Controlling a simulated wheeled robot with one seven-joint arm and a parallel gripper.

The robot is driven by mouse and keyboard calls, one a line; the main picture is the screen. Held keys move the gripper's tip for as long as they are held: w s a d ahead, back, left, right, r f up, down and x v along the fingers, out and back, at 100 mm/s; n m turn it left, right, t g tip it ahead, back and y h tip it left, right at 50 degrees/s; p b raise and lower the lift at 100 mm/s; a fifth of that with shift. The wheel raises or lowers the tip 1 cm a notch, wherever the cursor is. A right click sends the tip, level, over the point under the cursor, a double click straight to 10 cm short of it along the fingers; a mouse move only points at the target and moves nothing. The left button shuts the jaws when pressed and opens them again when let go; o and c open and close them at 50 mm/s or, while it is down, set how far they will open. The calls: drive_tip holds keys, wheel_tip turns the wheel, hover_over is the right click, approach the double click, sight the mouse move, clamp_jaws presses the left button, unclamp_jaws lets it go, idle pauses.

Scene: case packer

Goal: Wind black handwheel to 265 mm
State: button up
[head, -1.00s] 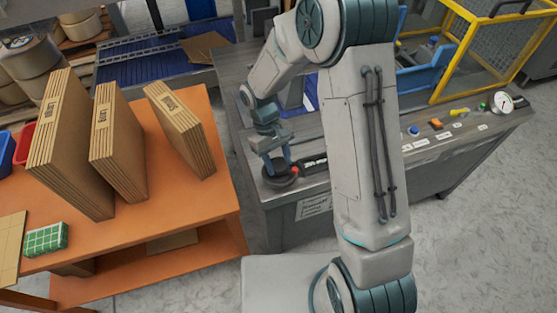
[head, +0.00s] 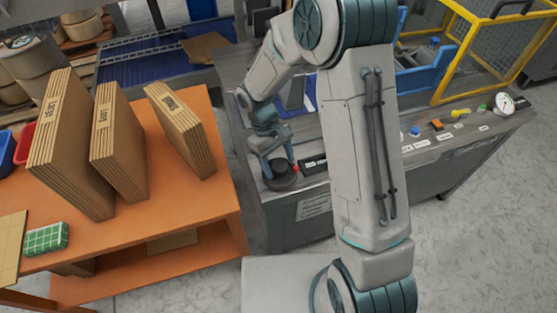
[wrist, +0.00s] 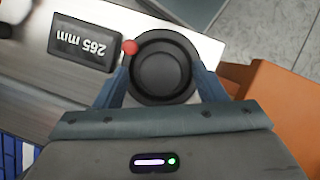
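The black handwheel (head: 281,182) lies flat at the near left corner of the grey machine top. It has a red knob (wrist: 130,47) at its rim, on the left in the wrist view. The dark display (wrist: 84,43) beside the wheel reads 265 mm, upside down in the wrist view. My gripper (wrist: 160,68) is down at the wheel (wrist: 162,70), with its fingers spread on opposite sides of the rim. I cannot tell whether the fingertips touch the rim. The gripper (head: 279,170) also shows in the head view, partly covering the wheel.
An orange table (head: 222,160) with upright carton stacks (head: 120,140) stands close to the left. Along the machine's front edge are a blue button (head: 415,131), other controls and a round gauge (head: 504,103). A yellow guard frame (head: 455,55) stands behind.

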drive_tip(key=v, duration=1.3)
drive_tip(key=shift+r, duration=0.35)
drive_tip(key=shift+w+a, duration=0.1)
drive_tip(key=s+d+r+m+t+y, duration=0.1)
drive_tip(key=s+d+r+m+t, duration=0.2)
drive_tip(key=s+d, duration=0.5)
drive_tip(key=s+d+r+m+t+y, duration=0.1)
drive_tip(key=s+d+r+m+t, duration=0.2)
drive_tip(key=s+d+r+m, duration=0.2)
drive_tip(key=s+d, duration=0.2)
drive_tip(key=s, duration=0.1)
drive_tip(key=shift+s+d+y, duration=0.4)
drive_tip(key=shift+a, duration=0.4)
